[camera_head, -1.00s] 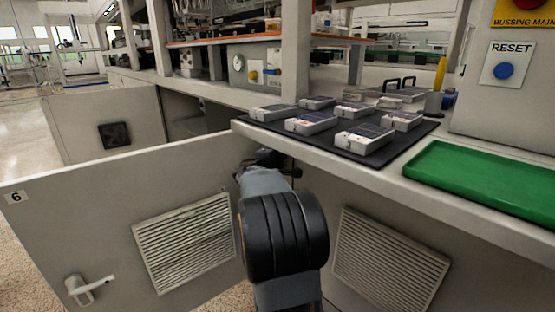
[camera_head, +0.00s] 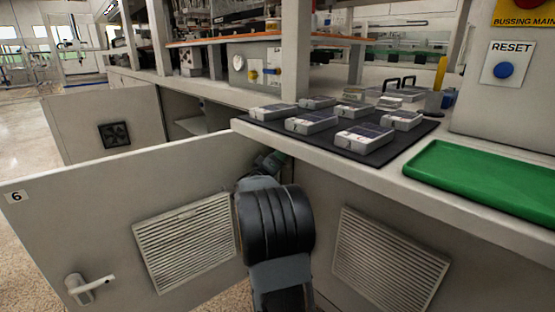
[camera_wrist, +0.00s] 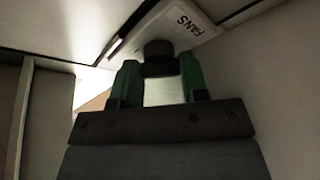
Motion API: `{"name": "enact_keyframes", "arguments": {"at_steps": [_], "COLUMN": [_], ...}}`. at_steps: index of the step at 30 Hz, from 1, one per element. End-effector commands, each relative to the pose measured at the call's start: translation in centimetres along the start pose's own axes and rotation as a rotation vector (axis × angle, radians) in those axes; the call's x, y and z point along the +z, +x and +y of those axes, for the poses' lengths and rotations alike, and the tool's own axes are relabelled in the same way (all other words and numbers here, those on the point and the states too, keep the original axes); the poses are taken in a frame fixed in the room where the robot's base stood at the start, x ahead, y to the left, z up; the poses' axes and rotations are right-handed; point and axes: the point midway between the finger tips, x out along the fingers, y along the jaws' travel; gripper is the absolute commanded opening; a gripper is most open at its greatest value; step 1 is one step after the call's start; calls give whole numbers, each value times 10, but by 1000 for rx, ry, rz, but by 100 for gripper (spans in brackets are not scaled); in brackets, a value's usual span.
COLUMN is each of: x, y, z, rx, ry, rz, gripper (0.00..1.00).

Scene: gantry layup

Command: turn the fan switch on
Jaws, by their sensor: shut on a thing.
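In the wrist view a pale panel labelled FANS (camera_wrist: 180,25) sits tilted at the top. The dark round fan switch knob (camera_wrist: 159,58) stands out from it. My gripper (camera_wrist: 160,74) has its two green fingers on either side of the knob and is shut on it. The switch's setting cannot be read. In the head view my wrist (camera_head: 268,165) reaches into the cabinet behind the open door marked 6 (camera_head: 110,200). The fingers, knob and label are hidden there.
The door has a vent grille (camera_head: 185,240) and a handle (camera_head: 90,288). Above the opening, the bench carries a dark mat (camera_head: 375,158) with several white-sided modules, and a green tray (camera_head: 480,180). A RESET button (camera_head: 504,70) is at right. Cabinet walls are close around my gripper.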

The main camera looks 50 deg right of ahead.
Motion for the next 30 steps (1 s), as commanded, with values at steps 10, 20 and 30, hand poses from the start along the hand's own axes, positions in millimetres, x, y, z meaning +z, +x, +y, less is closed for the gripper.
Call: {"name": "enact_keyframes", "arguments": {"at_steps": [10, 20, 30], "x": [1, 1, 1], "y": [-1, -1, -1], "z": [-2, -2, -2], "rx": [44, 53, 52], "ry": [112, 132, 132], "rz": [-3, -4, -3], "gripper": [17, 17, 51]}}
